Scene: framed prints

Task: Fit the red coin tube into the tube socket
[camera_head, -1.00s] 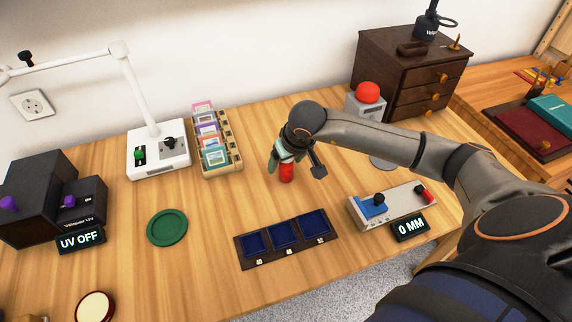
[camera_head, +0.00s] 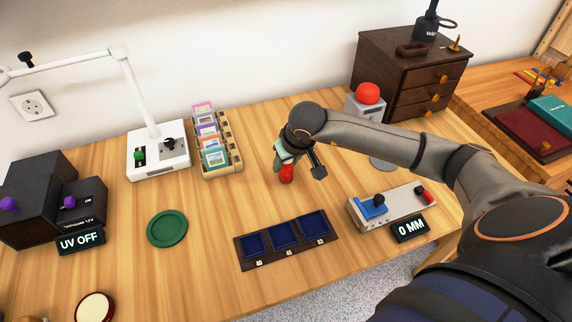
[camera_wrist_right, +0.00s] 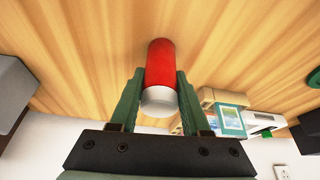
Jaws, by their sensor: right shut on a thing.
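The red coin tube (camera_head: 287,174) is at the middle of the wooden table in the head view. In the right wrist view the tube (camera_wrist_right: 160,62) is a red cylinder with a pale grey end nearest the camera. My right gripper (camera_head: 284,164) is shut on it, with one green finger on each side (camera_wrist_right: 161,76). The tube's far end is at or close to the tabletop; I cannot tell if it touches. I cannot make out a tube socket for certain. My left gripper is not in view.
A dark tray (camera_head: 263,259) with blue compartments lies in front. A grey device (camera_head: 400,204) with a 0 MM display is right of it. A card rack (camera_head: 229,152) and green round mat (camera_head: 167,229) are left. A red-topped box (camera_head: 361,107) stands behind my arm.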

